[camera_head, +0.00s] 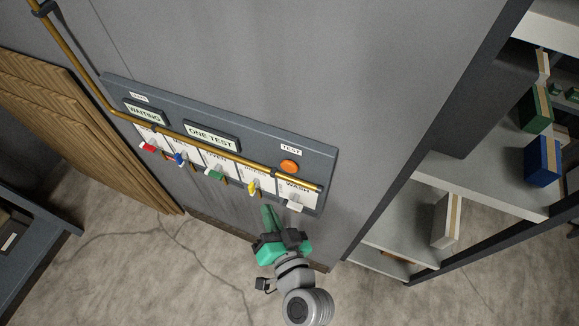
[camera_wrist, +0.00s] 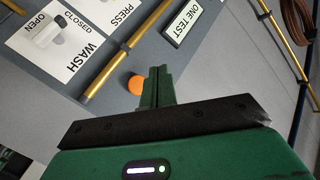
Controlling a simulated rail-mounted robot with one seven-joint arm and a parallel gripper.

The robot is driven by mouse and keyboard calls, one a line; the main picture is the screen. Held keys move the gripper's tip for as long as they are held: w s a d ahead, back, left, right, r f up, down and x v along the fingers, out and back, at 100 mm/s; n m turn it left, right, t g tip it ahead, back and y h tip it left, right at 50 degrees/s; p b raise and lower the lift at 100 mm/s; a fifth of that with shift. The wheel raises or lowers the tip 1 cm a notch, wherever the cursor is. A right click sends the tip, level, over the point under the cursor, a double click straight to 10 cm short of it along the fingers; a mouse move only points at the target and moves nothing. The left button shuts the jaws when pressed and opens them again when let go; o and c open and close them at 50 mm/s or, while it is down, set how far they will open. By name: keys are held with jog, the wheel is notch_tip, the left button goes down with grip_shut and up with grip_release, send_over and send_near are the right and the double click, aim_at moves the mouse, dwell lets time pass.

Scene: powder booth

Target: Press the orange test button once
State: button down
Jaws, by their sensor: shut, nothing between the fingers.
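The orange test button (camera_head: 289,166) is a round disc near the right end of the dark grey wall panel (camera_head: 320,157), under a small "TEST" label. It also shows in the wrist view (camera_wrist: 136,85), just left of my fingertips, partly hidden by the fingers. My gripper (camera_head: 266,209), green and black, is below the panel's lower edge in the head view, apart from the button. In the wrist view its fingers (camera_wrist: 158,73) are closed together with nothing between them, pointing toward the panel.
A brass pipe (camera_head: 225,155) crosses the panel just below the button. Red, blue, green, yellow and white (camera_head: 295,204) levers line the lower edge. Signs read "WAITING" (camera_head: 144,112) and "ONE TEST" (camera_head: 211,136). Shelves with boxes (camera_head: 543,160) stand at right; wooden boards (camera_head: 75,120) lean at left.

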jog(key=b, duration=0.1)
send_near(283, 167)
jog(key=w+a+f, duration=0.1)
jog(key=w+a, duration=0.2)
jog(key=shift+w+d+b, duration=0.15)
jog(key=shift+w+b, duration=0.2)
jog(key=shift+w, duration=0.45)
dwell(1.0)
jog(key=shift+w+d+b, duration=0.2)
jog(key=shift+w+b, duration=0.1)
jog(key=shift+w, duration=0.05)
jog(key=shift+w+d+b, duration=0.25)
jog(key=shift+w+b, duration=0.1)
jog(key=shift+w, duration=0.1)
dwell(0.8)
dwell(0.4)
jog(key=shift+s+a+r, duration=0.1)
jog(key=shift+s+a, duration=0.35)
jog(key=shift+s, duration=0.35)
